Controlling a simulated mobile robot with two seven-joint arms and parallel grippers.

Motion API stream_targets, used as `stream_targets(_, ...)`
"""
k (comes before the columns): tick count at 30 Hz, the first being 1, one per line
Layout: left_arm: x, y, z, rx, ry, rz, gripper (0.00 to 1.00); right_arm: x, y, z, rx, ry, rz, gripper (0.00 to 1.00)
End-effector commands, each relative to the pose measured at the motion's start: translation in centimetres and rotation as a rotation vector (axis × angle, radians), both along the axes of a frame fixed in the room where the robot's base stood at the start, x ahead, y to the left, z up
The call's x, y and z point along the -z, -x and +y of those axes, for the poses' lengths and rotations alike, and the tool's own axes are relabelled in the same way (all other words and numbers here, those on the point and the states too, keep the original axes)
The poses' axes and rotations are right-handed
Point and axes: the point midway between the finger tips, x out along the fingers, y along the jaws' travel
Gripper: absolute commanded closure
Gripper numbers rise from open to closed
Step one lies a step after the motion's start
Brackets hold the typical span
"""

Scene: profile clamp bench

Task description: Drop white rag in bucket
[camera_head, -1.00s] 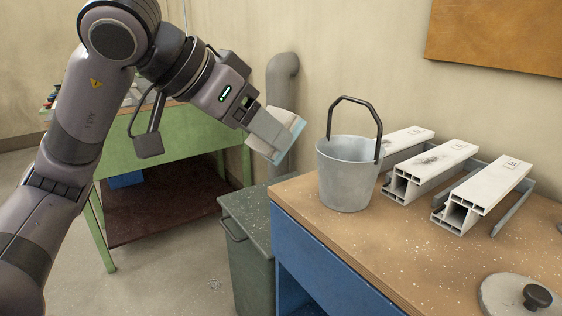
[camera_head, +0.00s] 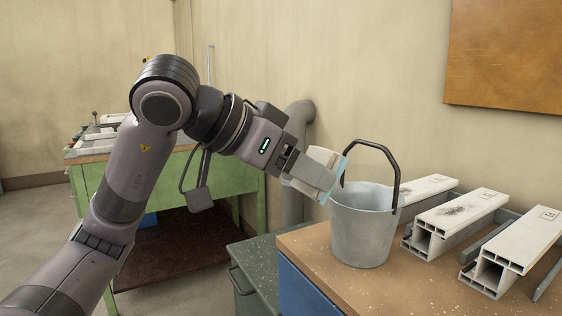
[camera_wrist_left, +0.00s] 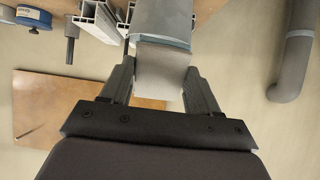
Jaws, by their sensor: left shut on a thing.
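The white rag (camera_head: 321,166), folded and with a pale blue edge, is held in my left gripper (camera_head: 316,176). The gripper is shut on it, and its tip is beside the upper left rim of the grey metal bucket (camera_head: 362,235). I cannot tell whether the rag touches the rim. The bucket stands upright on the bench, its black handle raised. In the left wrist view the rag (camera_wrist_left: 160,70) sits between the two fingers, with what looks like the bucket (camera_wrist_left: 163,15) just beyond it. The bucket's inside is mostly hidden. My right gripper is not in view.
White window profiles (camera_head: 455,215) lie on the wooden-topped bench (camera_head: 395,290) right of the bucket. A green table (camera_head: 165,178) is behind my left arm. A grey pipe (camera_head: 297,150) runs up the wall.

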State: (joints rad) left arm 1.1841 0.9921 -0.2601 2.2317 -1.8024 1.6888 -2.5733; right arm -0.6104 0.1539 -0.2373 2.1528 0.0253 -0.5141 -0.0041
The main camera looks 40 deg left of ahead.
Motion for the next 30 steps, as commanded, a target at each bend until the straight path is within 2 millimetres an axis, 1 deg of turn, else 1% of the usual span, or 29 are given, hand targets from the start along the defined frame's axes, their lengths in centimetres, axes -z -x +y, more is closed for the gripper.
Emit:
stream_targets(3, 0.1, -1.4, -0.6, 0.003, 0.002, 0.002, 0.64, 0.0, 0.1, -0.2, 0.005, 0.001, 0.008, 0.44)
stream_targets(14, 0.9, -5.3, -2.2, 0.003, 0.000, 0.003, 0.64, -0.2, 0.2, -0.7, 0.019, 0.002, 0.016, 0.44)
stream_targets(21, 1.5, -7.8, -3.2, 0.003, 0.000, 0.001, 0.64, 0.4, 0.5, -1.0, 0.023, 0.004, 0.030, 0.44)
stream_targets(23, 2.5, -7.9, -3.1, 0.000, -0.003, 0.001, 0.64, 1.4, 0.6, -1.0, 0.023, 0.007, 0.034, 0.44)
stream_targets(25, 3.0, -8.0, -3.1, 0.000, -0.002, 0.000, 0.64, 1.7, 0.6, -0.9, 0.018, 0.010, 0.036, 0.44)
stream_targets(27, 3.3, -8.1, -3.1, 0.000, -0.002, -0.001, 0.64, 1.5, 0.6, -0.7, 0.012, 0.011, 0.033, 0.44)
stream_targets(30, 3.6, -8.1, -3.2, 0.000, -0.001, -0.001, 0.64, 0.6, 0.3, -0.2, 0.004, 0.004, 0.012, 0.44)
